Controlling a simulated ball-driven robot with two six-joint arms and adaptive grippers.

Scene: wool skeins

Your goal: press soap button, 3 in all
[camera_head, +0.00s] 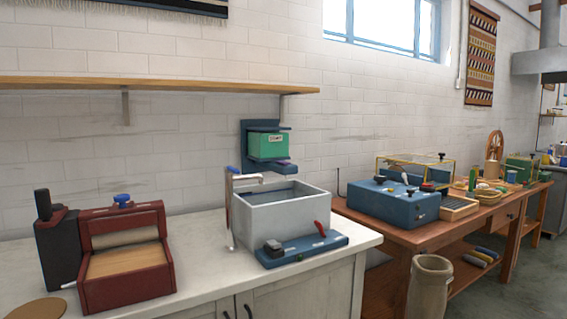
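A green box with a small white label (267,146) is held in a dark blue bracket (246,135) against the wall, above the back of the basin. It looks like the soap dispenser, but the label is too small to read surely. A purplish strip (280,162) shows under its lower front edge. It may be the soap button; I cannot tell, nor whether it is pressed in. Neither of my grippers shows in the view.
A pale grey basin (280,215) stands on the white counter (205,262), with a metal tap (230,205) at its left. A blue base with a red lever (303,246) lies in front. A red-framed roller device (125,255) stands left. A wooden shelf (160,83) runs above.

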